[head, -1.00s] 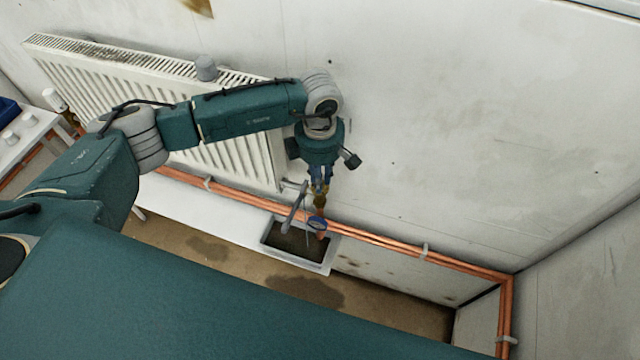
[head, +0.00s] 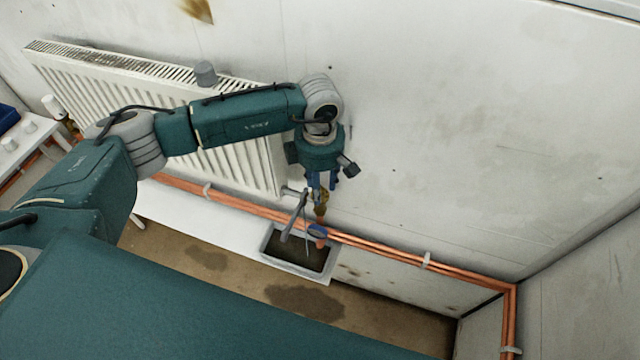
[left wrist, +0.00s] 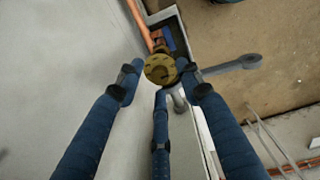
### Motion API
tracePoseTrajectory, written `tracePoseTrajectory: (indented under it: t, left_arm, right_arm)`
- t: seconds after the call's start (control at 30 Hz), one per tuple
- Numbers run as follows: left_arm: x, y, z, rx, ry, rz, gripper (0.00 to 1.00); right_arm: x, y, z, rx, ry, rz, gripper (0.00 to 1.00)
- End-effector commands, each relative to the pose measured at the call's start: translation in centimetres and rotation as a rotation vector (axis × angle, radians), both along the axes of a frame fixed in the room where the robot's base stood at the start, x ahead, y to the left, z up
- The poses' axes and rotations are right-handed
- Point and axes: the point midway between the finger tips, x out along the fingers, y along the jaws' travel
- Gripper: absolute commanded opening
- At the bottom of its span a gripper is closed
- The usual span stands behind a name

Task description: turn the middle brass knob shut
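A brass knob (head: 321,207) sits on the pipework below the radiator's right end. In the left wrist view the same knob (left wrist: 160,69) shows end-on as a round brass disc. My left gripper (head: 321,183) is just above it, pointing down. Its blue fingers (left wrist: 160,82) stand apart around the knob, with dark tips at its left and right and another finger below. A small gap shows at the left tip; whether the right tip touches is hard to tell. No other brass knob shows clearly. My right gripper is not in view.
A grey spanner-like bar (head: 294,216) stands close left of the knob, above a grey tray (head: 327,268) with dark contents. A blue round part (head: 317,231) is just below the knob. Copper pipes (head: 390,247) run along the wall. The radiator (head: 240,165) is left; wall to the right is clear.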

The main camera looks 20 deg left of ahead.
Motion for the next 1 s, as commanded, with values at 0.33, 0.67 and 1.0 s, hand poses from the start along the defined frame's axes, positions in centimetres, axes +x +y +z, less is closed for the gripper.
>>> tracePoseTrajectory:
  t: [0.33, 0.67, 1.0]
  left_arm:
    - [0.0, 0.0, 4.0, -0.001, -0.004, -0.001, 0.36]
    - [-0.1, 0.0, 10.4, 0.0, -0.004, 0.0, 0.36]
    - [-0.3, 0.0, 12.1, 0.001, 0.0, 0.0, 0.36]
  right_arm:
    - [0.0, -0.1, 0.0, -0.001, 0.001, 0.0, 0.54]
    - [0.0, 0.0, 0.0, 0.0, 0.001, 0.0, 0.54]
    - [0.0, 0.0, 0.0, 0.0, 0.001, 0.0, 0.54]
